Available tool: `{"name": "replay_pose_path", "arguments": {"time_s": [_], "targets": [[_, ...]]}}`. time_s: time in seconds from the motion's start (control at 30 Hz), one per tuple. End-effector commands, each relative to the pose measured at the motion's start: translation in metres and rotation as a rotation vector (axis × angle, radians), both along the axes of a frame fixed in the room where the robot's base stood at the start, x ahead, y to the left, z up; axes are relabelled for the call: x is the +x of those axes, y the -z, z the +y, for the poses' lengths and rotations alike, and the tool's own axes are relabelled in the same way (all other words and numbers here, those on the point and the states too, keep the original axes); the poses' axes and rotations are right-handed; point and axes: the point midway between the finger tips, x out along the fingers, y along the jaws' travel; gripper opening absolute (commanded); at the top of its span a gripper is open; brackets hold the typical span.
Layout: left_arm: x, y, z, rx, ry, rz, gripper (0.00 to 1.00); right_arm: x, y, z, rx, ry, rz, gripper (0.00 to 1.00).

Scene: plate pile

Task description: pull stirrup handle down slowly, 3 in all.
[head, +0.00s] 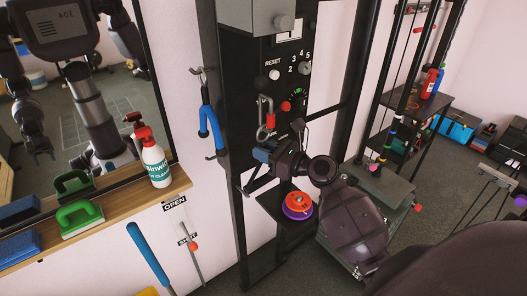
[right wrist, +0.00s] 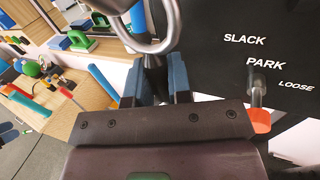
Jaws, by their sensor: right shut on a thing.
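My right gripper (head: 268,155) reaches in from the lower right to the front of the black column. It is shut on the stirrup handle, whose dark bars (head: 256,183) show just below the fingers; the grip itself is mostly hidden. Above it hangs a red and metal carabiner (head: 264,108). In the right wrist view the blue-padded fingers (right wrist: 156,88) close around a dark piece, with a shiny metal ring (right wrist: 150,38) just above. My left gripper is not directly in view.
Orange and purple discs (head: 298,205) lie stacked under the gripper. A blue handle (head: 209,125) hangs left of the column. A wooden shelf (head: 110,213) carries a spray bottle (head: 155,162) and brushes. An orange-tipped lever (right wrist: 259,115) is right of the fingers. A rack stands at right.

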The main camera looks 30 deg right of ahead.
Motion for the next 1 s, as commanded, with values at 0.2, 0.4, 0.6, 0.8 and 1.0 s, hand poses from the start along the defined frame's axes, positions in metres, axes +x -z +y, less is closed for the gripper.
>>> {"name": "replay_pose_path", "arguments": {"time_s": [0.2, 0.4, 0.6, 0.8, 1.0], "targets": [[0.0, 0.0, 0.0, 0.0, 0.0, 0.0, 0.57, 0.0, -0.013, 0.0, -0.003, 0.0, 0.003, 0.0], [0.0, 0.0, 0.0, 0.0, 0.0, 0.0, 0.57, 0.0, -0.018, 0.0, 0.0, 0.0, 0.004, 0.0], [0.0, 0.0, 0.0, 0.0, 0.0, 0.001, 0.57, 0.0, -0.018, 0.0, 0.0, 0.0, 0.004, 0.0], [0.0, 0.0, 0.0, 0.0, 0.0, 0.001, 0.57, 0.0, -0.025, 0.0, 0.0, -0.001, 0.003, 0.0], [0.0, 0.0, 0.0, 0.0, 0.0, 0.001, 0.57, 0.0, -0.038, 0.0, -0.002, -0.001, 0.002, 0.0]]}}
